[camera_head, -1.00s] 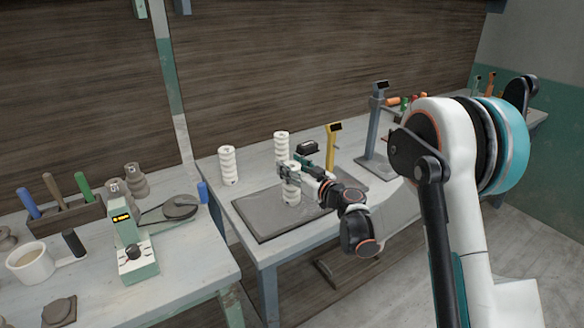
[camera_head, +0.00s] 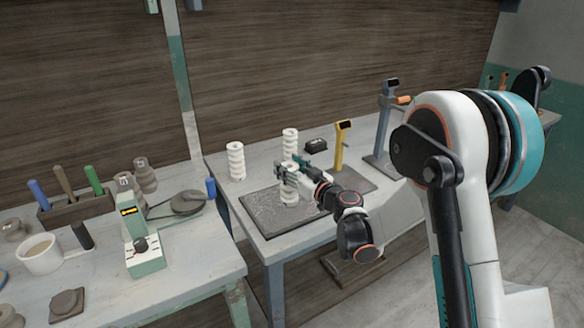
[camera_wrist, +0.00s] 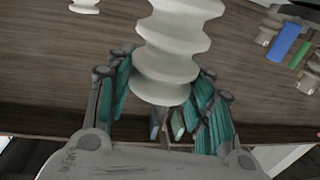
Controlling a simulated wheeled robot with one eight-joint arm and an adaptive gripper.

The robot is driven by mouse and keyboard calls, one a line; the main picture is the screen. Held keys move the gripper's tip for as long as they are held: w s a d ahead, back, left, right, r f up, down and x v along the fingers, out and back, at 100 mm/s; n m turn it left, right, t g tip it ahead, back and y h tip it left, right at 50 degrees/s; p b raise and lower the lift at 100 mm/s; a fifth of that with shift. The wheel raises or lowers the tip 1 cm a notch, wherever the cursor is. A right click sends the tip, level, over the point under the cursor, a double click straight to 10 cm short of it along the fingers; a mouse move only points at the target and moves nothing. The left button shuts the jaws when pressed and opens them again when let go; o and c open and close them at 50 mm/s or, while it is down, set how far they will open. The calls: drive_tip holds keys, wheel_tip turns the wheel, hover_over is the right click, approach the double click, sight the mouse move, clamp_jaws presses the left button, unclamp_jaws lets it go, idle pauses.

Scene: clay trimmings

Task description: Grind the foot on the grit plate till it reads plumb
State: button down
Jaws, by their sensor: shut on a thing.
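A white ribbed clay column (camera_head: 289,198) is upright, or nearly so, in my gripper (camera_head: 288,179), its foot at the dark grit plate (camera_head: 262,218). I cannot tell whether the foot touches the plate. In the wrist view my gripper's teal-padded fingers (camera_wrist: 165,110) stand either side of the ribbed column (camera_wrist: 178,50); the column's far end is out of frame. A yellow stand with a small dark display (camera_head: 341,146) is right of the held column; its reading is not legible.
Two more white ribbed columns stand behind, one at the left (camera_head: 236,161) and one just behind my gripper (camera_head: 290,142). A black box (camera_head: 316,145) and a blue-grey stand (camera_head: 386,125) are to the right.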

drive_tip(key=shift+s+a, duration=0.1)
drive_tip(key=shift+a, duration=0.05)
drive_tip(key=shift+s+a, duration=0.5)
drive_tip(key=shift+a, duration=0.25)
drive_tip(key=shift+s, duration=0.1)
drive_tip(key=shift+s+a+b, duration=0.35)
drive_tip(key=shift+s+a, duration=0.1)
drive_tip(key=shift+a, duration=0.35)
drive_tip(key=shift+r, duration=0.1)
wheel_tip(320, 180, up, 5)
drive_tip(key=p, duration=0.3)
